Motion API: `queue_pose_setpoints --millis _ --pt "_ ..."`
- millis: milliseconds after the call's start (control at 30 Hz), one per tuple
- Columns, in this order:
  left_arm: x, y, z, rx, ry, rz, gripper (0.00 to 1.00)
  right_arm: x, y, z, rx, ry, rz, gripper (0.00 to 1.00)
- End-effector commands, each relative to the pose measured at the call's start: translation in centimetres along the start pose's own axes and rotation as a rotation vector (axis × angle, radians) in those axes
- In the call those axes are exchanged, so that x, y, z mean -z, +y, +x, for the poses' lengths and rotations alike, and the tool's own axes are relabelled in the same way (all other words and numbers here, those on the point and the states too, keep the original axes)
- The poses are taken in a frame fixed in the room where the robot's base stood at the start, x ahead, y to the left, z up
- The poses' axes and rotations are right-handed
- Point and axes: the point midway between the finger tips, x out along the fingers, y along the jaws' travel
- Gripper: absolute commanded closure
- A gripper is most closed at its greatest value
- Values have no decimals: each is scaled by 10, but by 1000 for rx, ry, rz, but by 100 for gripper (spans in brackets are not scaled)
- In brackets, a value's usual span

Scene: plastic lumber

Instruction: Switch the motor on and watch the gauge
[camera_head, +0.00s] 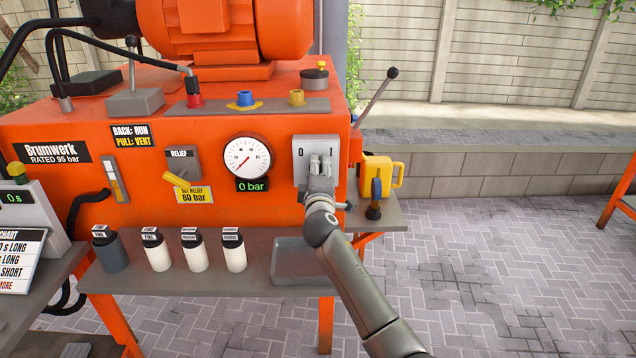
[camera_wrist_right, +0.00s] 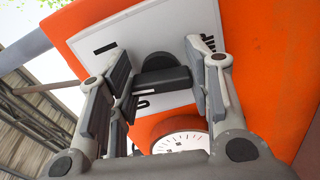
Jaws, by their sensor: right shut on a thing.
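The switch plate (camera_head: 306,146), light grey with marks 0 and 1, is on the front of the orange machine (camera_head: 75,185). My right gripper (camera_head: 320,166) is at this plate and hides the switch from the head. In the right wrist view its fingers are closed around the dark switch knob (camera_wrist_right: 162,80); I cannot tell which mark the knob points to. The round white gauge (camera_head: 247,158) is left of the plate, with its needle low and a green display (camera_head: 252,185) reading 0 bar. The orange motor (camera_head: 225,30) sits on top. My left gripper is not in view.
Left of the gauge are a relief valve with a yellow handle (camera_head: 176,178) and a tag reading 80 bar. Several small bottles and a grey tray (camera_head: 300,265) stand on the shelf below. A yellow jug (camera_head: 380,172) and a long lever (camera_head: 376,97) are at right.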

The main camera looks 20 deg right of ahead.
Motion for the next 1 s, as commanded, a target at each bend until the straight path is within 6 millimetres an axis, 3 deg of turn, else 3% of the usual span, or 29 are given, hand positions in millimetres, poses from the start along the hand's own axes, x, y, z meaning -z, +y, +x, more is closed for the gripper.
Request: queue_pose_setpoints --millis 100,400,1000 --pt "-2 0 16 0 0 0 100 0 -6 0 1 0 110 78" --pt "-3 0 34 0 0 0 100 0 -6 0 2 -1 330 78" --pt "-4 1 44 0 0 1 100 0 -4 0 3 -2 473 78"
